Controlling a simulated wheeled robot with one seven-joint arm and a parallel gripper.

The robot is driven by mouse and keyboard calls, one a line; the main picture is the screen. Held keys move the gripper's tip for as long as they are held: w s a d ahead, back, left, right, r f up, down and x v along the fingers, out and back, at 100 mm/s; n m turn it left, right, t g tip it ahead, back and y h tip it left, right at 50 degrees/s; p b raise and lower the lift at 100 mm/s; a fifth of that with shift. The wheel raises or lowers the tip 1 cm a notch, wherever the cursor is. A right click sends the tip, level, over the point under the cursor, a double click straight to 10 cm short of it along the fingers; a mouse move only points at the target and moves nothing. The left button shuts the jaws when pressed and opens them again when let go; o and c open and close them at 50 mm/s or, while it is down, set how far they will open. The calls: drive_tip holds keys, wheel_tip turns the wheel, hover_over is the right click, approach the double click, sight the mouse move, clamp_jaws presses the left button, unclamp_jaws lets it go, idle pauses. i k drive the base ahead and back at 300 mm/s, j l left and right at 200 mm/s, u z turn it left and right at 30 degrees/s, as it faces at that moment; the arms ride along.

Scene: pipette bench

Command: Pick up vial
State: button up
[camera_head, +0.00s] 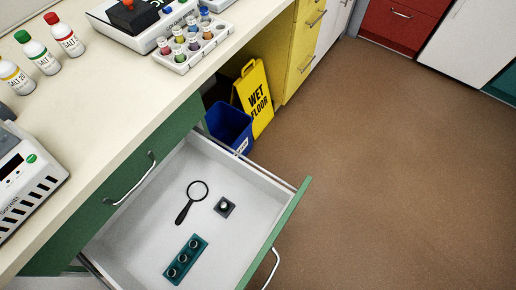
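No gripper or arm shows in the head view. Several small vials with coloured caps, one at the front in the middle (194,44), stand in a white rack (181,68) near the counter's right edge. In the open drawer (140,233), a teal block (176,282) holds three dark round items that may be vials, seen from above. A small dark square piece (230,213) with a pale round top lies beside a black magnifying glass (182,213). I cannot tell which of these is the vial meant.
The green-fronted drawer stands pulled out under the cream counter (108,115). On the counter are salt bottles (74,46) and a white device (22,180). A blue bin (228,124) and a yellow wet floor sign (262,112) stand beyond the drawer. The brown floor (390,170) at right is clear.

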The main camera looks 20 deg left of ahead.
sight(192, 244)
drive_tip(key=i+l, duration=0.1)
drive_tip(key=i, duration=0.65)
drive_tip(key=i+l, duration=0.15)
drive_tip(key=i, duration=0.6)
drive_tip(key=i+u, duration=0.4)
drive_tip(key=i+l+u, duration=0.15)
drive_tip(key=u, duration=0.3)
drive_tip(key=i+l+u, duration=0.4)
drive_tip(key=i+u, duration=0.1)
drive_tip(key=u, duration=0.3)
drive_tip(key=l+u, duration=0.15)
drive_tip(key=u, duration=0.3)
drive_tip(key=i+l+u, duration=0.1)
drive_tip(key=u, duration=0.3)
drive_tip(key=i+l+u, duration=0.1)
drive_tip(key=u, duration=0.35)
drive_tip(key=l+u, duration=0.2)
drive_tip(key=u, duration=0.2)
drive_tip(key=l+u, duration=0.2)
drive_tip(key=u, duration=0.25)
drive_tip(key=i+l+u, duration=0.1)
drive_tip(key=l+u, duration=0.15)
drive_tip(key=u, duration=0.2)
drive_tip(key=l+u, duration=0.25)
drive_tip(key=u, duration=0.2)
drive_tip(key=l+u, duration=0.2)
drive_tip(key=u, duration=0.25)
drive_tip(key=z, duration=0.15)
drive_tip(key=k, duration=0.05)
